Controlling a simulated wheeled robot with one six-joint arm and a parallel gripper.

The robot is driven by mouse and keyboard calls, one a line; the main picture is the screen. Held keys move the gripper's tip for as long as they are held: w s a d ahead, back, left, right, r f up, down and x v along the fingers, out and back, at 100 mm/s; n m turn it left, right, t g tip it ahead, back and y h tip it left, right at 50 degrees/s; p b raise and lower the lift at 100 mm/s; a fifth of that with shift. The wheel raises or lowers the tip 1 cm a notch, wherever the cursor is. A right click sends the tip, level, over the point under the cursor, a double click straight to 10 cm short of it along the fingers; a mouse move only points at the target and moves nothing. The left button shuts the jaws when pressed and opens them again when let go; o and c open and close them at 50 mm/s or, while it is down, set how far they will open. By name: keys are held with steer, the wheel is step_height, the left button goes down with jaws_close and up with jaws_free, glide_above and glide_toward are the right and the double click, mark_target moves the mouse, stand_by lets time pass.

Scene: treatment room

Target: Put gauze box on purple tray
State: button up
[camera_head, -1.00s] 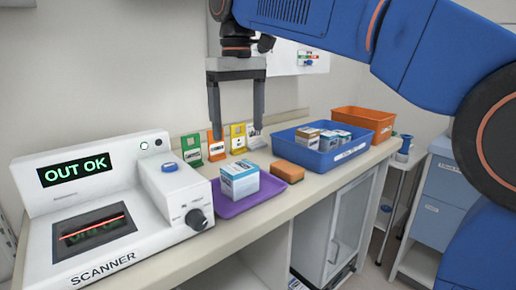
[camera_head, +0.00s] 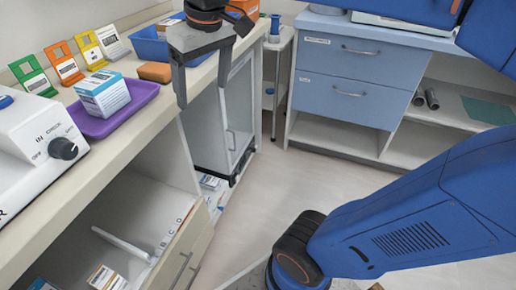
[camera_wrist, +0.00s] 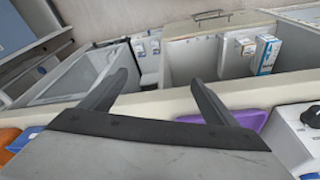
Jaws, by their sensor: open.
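A white and blue box (camera_head: 102,95) stands on the purple tray (camera_head: 108,126) on the counter; its label is too small to read. An orange-and-white box (camera_head: 106,279) lies in the open drawer below. In the wrist view a white and blue box (camera_wrist: 267,54) stands in that drawer. I cannot tell which of these is the gauze box. My gripper (camera_head: 203,95) is open and empty, pointing down by the counter's front edge, right of the tray. Its fingers (camera_wrist: 159,78) frame nothing held in the wrist view, where part of the tray (camera_wrist: 250,119) shows.
Colored card stands (camera_head: 62,62) line the back, with an orange sponge (camera_head: 155,72) and blue bin (camera_head: 153,46) to the right. The drawer (camera_head: 180,262) juts out below. Open floor (camera_head: 270,195) lies right.

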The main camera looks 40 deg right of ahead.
steer(key=s+d+f+m+t, duration=0.1)
steer(key=s+d+f, duration=0.2)
steer(key=s+f, duration=0.2)
steer(key=s+d+f+m+t, duration=0.1)
steer(key=s+d+f, duration=0.3)
steer(key=f, duration=0.7)
steer(key=shift+s+d+m+h, duration=0.2)
steer(key=shift+s+m+h, duration=0.15)
steer(key=shift+s, duration=0.45)
